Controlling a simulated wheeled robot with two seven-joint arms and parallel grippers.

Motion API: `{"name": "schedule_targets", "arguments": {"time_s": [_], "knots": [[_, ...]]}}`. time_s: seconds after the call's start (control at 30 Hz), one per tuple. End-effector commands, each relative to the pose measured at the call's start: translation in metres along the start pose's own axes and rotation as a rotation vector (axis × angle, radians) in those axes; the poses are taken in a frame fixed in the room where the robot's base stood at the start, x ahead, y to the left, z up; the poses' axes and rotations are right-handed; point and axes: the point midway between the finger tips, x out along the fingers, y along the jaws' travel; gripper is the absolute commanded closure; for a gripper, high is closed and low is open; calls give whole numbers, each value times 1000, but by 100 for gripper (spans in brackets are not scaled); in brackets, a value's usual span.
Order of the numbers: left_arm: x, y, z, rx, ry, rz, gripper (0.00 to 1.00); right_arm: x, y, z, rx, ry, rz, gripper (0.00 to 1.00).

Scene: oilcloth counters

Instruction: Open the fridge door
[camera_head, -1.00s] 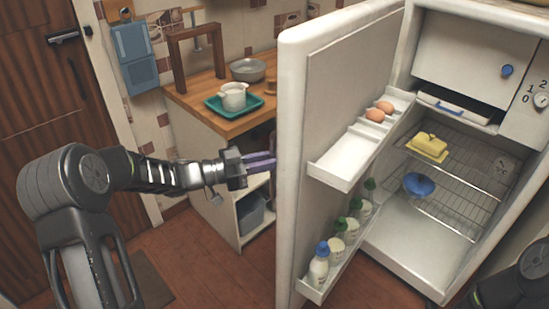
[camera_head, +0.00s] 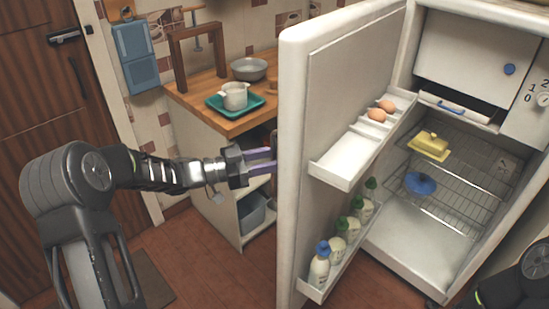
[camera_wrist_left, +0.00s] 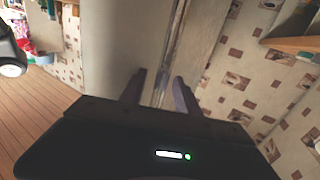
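The fridge (camera_head: 400,240) stands at the right with its white door (camera_head: 292,170) swung wide open, its inside and door shelves in plain view. My left gripper (camera_head: 262,161) is at the door's outer side, left of its thick edge. Its two purple fingers are apart, and their tips reach to the door or just behind its edge; contact cannot be told. In the left wrist view the fingers (camera_wrist_left: 160,90) are spread, with a pale panel and a narrow upright strip beyond them. No handle can be made out. My right gripper is out of view; only part of that arm shows at lower right.
Eggs (camera_head: 381,110) and several bottles (camera_head: 338,240) stand on the door shelves. Inside are a yellow butter dish (camera_head: 429,146) and a blue bowl (camera_head: 420,183). A wooden counter (camera_head: 200,97) with a teal tray (camera_head: 222,103) is behind my left gripper. Floor shows at lower left.

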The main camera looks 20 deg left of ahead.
Motion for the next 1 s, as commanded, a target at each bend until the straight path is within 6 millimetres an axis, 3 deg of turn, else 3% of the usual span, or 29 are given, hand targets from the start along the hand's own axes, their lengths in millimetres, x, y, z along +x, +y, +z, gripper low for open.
{"name": "schedule_targets", "arguments": {"time_s": [0.17,0.53,1.0], "knots": [[-14,-1,1,1,-1,-3,62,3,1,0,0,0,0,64],[-70,-1,1,1,-1,-2,62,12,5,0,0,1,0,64],[-77,0,0,0,0,0,62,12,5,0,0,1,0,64]]}}
